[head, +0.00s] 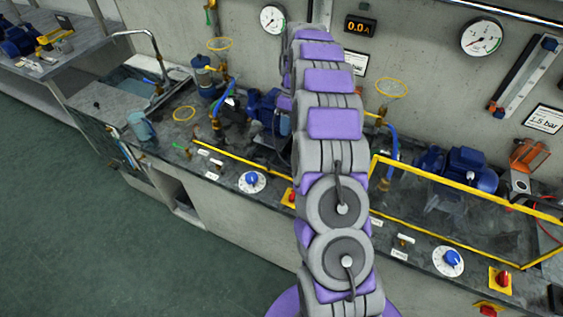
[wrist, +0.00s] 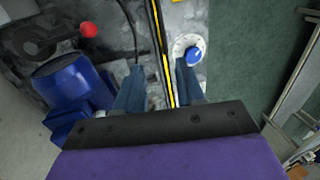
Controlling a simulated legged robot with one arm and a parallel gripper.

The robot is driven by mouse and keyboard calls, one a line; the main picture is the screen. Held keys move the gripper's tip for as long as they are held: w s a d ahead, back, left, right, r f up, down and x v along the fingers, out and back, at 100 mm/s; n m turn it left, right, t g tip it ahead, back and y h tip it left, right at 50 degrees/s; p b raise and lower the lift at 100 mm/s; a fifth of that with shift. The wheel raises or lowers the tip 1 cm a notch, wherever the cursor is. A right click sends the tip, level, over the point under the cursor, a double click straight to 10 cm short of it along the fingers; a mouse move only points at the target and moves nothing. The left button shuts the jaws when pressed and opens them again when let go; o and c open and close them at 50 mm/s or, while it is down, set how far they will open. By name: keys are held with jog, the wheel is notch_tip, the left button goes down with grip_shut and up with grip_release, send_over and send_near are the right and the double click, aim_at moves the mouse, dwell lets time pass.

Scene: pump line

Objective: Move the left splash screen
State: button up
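The left splash screen (head: 232,155) shows in the head view as a thin yellow-edged strip along the counter, its right part hidden behind my arm. In the wrist view its yellow and black edge (wrist: 162,50) runs from the top down between my fingers. My gripper (wrist: 161,85) has its two blue fingers apart, one on each side of this edge, with visible gaps, and the fingers do not appear to press on it. The gripper is hidden in the head view.
A blue pump motor (wrist: 65,82) lies left of the fingers, and a blue-knobbed dial (wrist: 190,50) right of them. The dial also shows on the counter front (head: 252,181). The right yellow-framed screen (head: 455,182) stands right of my arm. Open green floor (head: 110,230) lies in front.

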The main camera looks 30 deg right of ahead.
notch_tip(320, 180, down, 16)
jog(key=s+a+b, duration=0.2)
jog(key=b, duration=0.1)
jog(key=shift+a, duration=0.4)
jog(key=shift+r, duration=0.1)
jog(key=shift+c, duration=0.4)
grip_shut()
